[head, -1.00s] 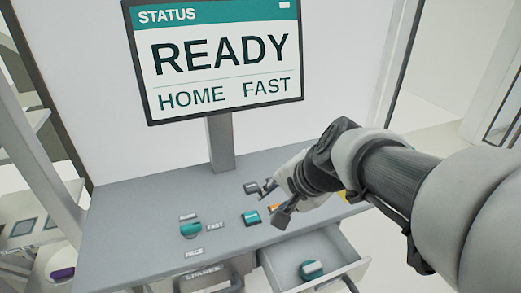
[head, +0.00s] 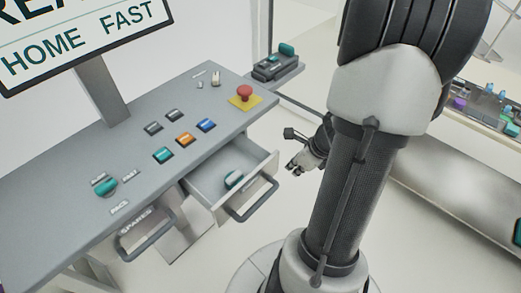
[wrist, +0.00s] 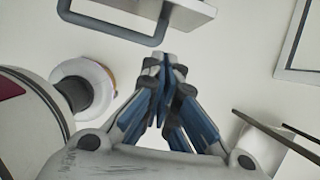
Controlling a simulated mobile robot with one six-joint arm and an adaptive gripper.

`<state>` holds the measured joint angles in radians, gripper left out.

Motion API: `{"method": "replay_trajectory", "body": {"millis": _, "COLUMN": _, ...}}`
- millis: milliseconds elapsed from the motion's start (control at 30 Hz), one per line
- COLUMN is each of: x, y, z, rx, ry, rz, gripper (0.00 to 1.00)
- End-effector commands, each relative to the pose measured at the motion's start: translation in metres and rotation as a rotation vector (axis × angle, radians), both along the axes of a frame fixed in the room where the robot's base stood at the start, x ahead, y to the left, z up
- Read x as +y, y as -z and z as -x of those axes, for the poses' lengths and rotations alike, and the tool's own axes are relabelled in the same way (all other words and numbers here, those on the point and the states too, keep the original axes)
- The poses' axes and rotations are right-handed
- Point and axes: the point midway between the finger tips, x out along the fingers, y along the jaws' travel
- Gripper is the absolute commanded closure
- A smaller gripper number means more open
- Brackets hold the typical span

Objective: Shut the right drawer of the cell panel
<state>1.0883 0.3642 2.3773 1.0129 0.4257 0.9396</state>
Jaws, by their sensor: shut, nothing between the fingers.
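The right drawer (head: 262,171) of the cell panel (head: 60,185) stands pulled out, with its grey bar handle (head: 256,203) on the front. The drawer's handle (wrist: 112,32) shows at the top of that view, ahead of the fingertips and not touched.
The left drawer, labelled SPARES (head: 135,222), is shut, its handle (head: 148,238) sticking out. Buttons, a teal knob (head: 106,187) and a red emergency stop (head: 244,93) are on the panel top. A screen (head: 75,40) stands behind. Open floor (head: 225,245) lies before the drawers.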

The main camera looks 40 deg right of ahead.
Motion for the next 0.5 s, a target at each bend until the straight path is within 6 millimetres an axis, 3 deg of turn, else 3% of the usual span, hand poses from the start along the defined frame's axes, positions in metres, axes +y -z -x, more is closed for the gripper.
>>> {"method": "replay_trajectory", "body": {"millis": 33, "x": -0.002, "y": 0.007, "z": 0.009, "rx": 0.009, "ry": 0.051, "rz": -0.025, "gripper": 1.0}}
{"method": "replay_trajectory", "body": {"millis": 167, "x": -0.004, "y": 0.019, "z": 0.014, "rx": 0.017, "ry": 0.094, "rz": -0.043, "gripper": 1.0}}
{"method": "replay_trajectory", "body": {"millis": 267, "x": -0.004, "y": 0.031, "z": 0.01, "rx": 0.017, "ry": 0.091, "rz": -0.042, "gripper": 1.0}}
{"method": "replay_trajectory", "body": {"millis": 500, "x": -0.002, "y": 0.079, "z": -0.009, "rx": 0.017, "ry": 0.087, "rz": -0.041, "gripper": 1.0}}
